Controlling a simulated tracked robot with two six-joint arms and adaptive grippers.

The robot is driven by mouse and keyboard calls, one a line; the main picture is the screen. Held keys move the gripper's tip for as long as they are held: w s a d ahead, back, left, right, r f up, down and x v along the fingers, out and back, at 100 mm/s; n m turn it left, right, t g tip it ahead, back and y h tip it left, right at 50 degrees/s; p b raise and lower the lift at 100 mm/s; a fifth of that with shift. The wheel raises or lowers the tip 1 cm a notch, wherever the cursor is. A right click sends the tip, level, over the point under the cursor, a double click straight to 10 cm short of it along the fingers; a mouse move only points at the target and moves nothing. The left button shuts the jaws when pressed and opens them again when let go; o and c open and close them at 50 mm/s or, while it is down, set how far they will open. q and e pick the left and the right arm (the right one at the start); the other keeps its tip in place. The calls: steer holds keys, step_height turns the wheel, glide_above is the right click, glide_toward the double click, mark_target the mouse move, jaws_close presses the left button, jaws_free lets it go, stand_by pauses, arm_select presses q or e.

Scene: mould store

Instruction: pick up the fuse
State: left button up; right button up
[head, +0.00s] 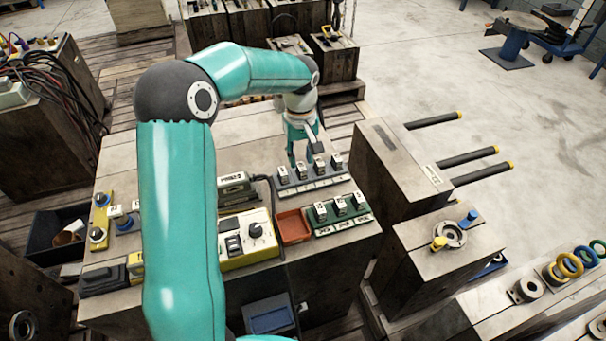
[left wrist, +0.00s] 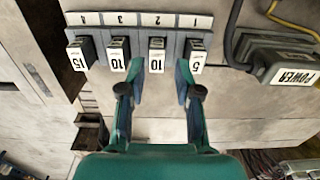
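A grey fuse rack (head: 315,185) stands on the bench with several upright fuses in a row. In the left wrist view the rack (left wrist: 140,19) carries fuses labelled 15 (left wrist: 77,58), 10 (left wrist: 118,54), 10 (left wrist: 157,56) and 5 (left wrist: 196,56), upside down. My left gripper (head: 303,156) is over the rack's back edge in the head view. In the left wrist view my left gripper (left wrist: 159,72) is open, its fingertips on either side of the second 10 fuse from the left, with gaps visible. Contact cannot be told. My right gripper is not in view.
A green rack (head: 342,228) with more fuses, a red tray (head: 294,227) and a yellow control box (head: 247,240) stand in front. A POWER block (left wrist: 285,62) with a cable lies beside the grey rack. Black rods (head: 469,158) project from the block on the right.

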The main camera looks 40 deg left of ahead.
mark_target(301, 167)
arm_select(q)
steer(key=shift+w+a+f, duration=0.1)
steer(key=shift+a+f, duration=0.05)
steer(key=shift+f, duration=1.15)
steer(key=shift+w+a+f, duration=0.1)
steer(key=shift+f, duration=1.2)
jaws_close()
